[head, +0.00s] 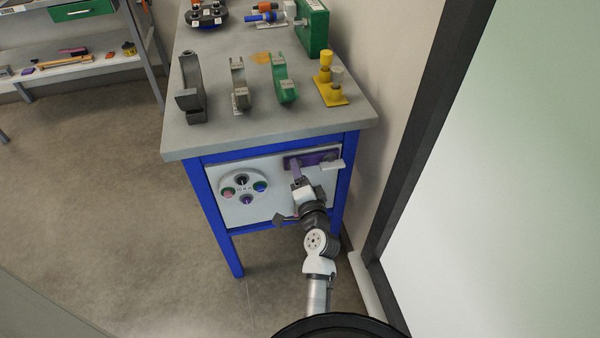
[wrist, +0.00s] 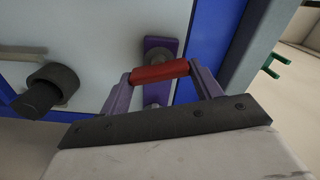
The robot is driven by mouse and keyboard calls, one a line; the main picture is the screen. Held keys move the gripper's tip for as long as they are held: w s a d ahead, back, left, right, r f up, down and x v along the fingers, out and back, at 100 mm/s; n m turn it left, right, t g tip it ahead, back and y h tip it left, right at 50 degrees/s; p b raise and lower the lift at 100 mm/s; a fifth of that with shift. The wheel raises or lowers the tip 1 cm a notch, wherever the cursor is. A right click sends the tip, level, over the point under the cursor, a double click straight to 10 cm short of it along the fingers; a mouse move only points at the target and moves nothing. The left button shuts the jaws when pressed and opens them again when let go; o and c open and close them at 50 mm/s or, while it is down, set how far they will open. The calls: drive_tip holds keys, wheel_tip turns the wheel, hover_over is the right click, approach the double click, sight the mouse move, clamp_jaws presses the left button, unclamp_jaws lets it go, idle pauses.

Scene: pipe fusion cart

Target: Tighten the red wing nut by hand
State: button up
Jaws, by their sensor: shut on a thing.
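The red wing nut (wrist: 160,71) is a short red bar in the wrist view, in front of a purple plate (wrist: 157,46) on the pale panel. My gripper (wrist: 161,74) is shut on it, with one finger at each end of the bar. In the head view my gripper (head: 297,168) reaches the purple plate (head: 324,155) at the upper right of the cart's front panel. The red wing nut cannot be made out there, and my gripper covers part of the plate.
The front panel (head: 275,206) has a round cluster of coloured knobs (head: 244,188) left of my gripper. A pale bar (head: 332,165) juts out to the right of it. The grey top (head: 235,132) overhangs the panel and carries clamps and a yellow stand (head: 330,96). A wall is close on the right.

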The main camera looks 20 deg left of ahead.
drive_tip(key=shift+r+m+p, duration=0.1)
drive_tip(key=shift+m+p, duration=0.3)
drive_tip(key=shift+m, duration=0.9)
drive_tip(key=o, duration=1)
drive_tip(key=shift+d, duration=0.1)
